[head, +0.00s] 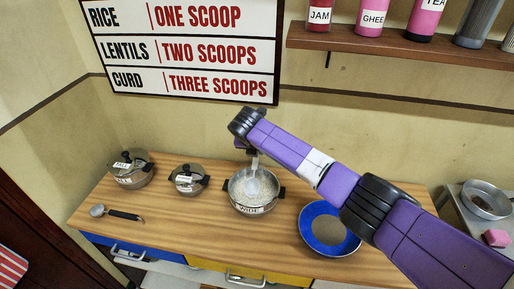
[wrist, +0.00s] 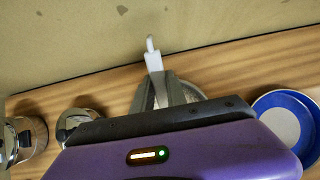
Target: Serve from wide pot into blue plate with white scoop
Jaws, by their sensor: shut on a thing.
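The wide pot (head: 240,206) stands open on the wooden counter, with pale, rice-like food inside. My gripper (head: 253,155) is above it and shut on the white scoop (head: 253,181), whose lower end is in the pot over the food. In the wrist view my gripper (wrist: 165,88) holds the scoop, and its white handle (wrist: 152,55) sticks out past the fingers. I cannot tell whether the scoop carries food. The blue plate (head: 308,214) lies right of the pot and looks empty; its blue rim also shows in the wrist view (wrist: 305,107).
Two lidded pots, one larger (head: 130,172) and one smaller (head: 188,181), stand left of the wide pot. A black-handled spoon (head: 118,213) lies at the counter's left. The wall is close behind, with a shelf of jars (head: 375,45) at upper right.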

